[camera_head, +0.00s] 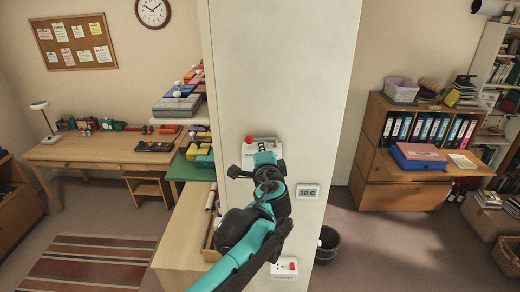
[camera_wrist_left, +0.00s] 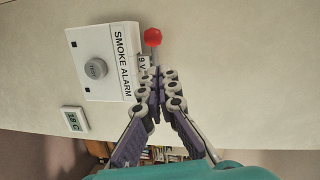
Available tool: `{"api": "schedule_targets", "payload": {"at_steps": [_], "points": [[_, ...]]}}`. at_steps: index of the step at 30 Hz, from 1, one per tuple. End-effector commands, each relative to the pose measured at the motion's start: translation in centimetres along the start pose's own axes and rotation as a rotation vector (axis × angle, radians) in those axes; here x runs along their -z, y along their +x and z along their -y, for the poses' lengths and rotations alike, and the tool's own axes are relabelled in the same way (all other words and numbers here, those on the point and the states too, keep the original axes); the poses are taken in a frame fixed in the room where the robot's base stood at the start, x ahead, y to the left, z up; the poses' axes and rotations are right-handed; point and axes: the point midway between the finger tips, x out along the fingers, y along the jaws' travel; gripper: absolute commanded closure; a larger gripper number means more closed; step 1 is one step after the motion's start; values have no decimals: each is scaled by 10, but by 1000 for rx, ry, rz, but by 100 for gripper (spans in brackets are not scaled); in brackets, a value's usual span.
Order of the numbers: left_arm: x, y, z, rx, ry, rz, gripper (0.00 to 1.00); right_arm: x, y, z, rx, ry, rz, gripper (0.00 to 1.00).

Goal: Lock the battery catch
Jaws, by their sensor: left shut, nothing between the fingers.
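A white smoke alarm (camera_head: 250,152) is mounted on the pale wall column, mostly behind my left gripper. In the left wrist view the alarm (camera_wrist_left: 95,85) shows a round grey test button and a "9 V" label (camera_wrist_left: 143,60) at its edge. The catch's red knob (camera_wrist_left: 152,37) stands on a grey stem beside that label; in the head view the knob (camera_head: 249,139) sits at the alarm's upper left. My left gripper (camera_wrist_left: 156,82) is shut and empty, its tips close to the stem and label. I cannot tell whether they touch. My right gripper is out of view.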

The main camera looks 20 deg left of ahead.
Motion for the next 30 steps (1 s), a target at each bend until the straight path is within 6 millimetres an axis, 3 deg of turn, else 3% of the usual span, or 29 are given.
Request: {"api": "schedule_targets", "payload": {"at_steps": [15,21,26,30], "points": [[-17,-80,1,0,0,-2,100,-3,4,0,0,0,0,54],[-19,-90,-1,5,40,4,100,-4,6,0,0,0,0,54],[-14,-83,-20,51,380,48,100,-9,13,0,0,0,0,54],[-8,-78,-42,108,866,142,100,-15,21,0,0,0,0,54]]}}
